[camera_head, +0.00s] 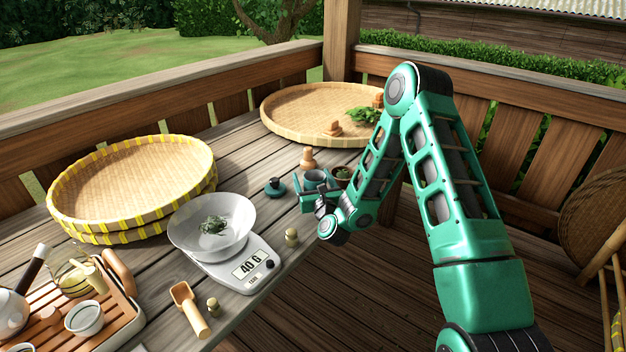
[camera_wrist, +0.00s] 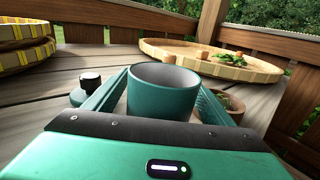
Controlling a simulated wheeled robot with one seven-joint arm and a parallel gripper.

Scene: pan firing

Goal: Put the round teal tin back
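The round teal tin (camera_head: 316,175) is upright and open-topped, with a grey inside, near the table's right edge. It also shows large in the wrist view (camera_wrist: 163,98). My gripper (camera_head: 318,187) has one finger along each side of it, and in the wrist view the fingers (camera_wrist: 164,85) meet its walls with no clear gap. Its base is hidden behind my gripper, so I cannot tell whether it touches the table.
A small plant pot (camera_head: 343,174) is close to the tin's right. A wooden figure-like piece (camera_head: 308,159) stands behind it. A scale (camera_head: 240,268) with a glass bowl (camera_head: 190,236), yellow-rimmed baskets (camera_head: 60,212) and a round woven tray (camera_head: 290,103) occupy the table.

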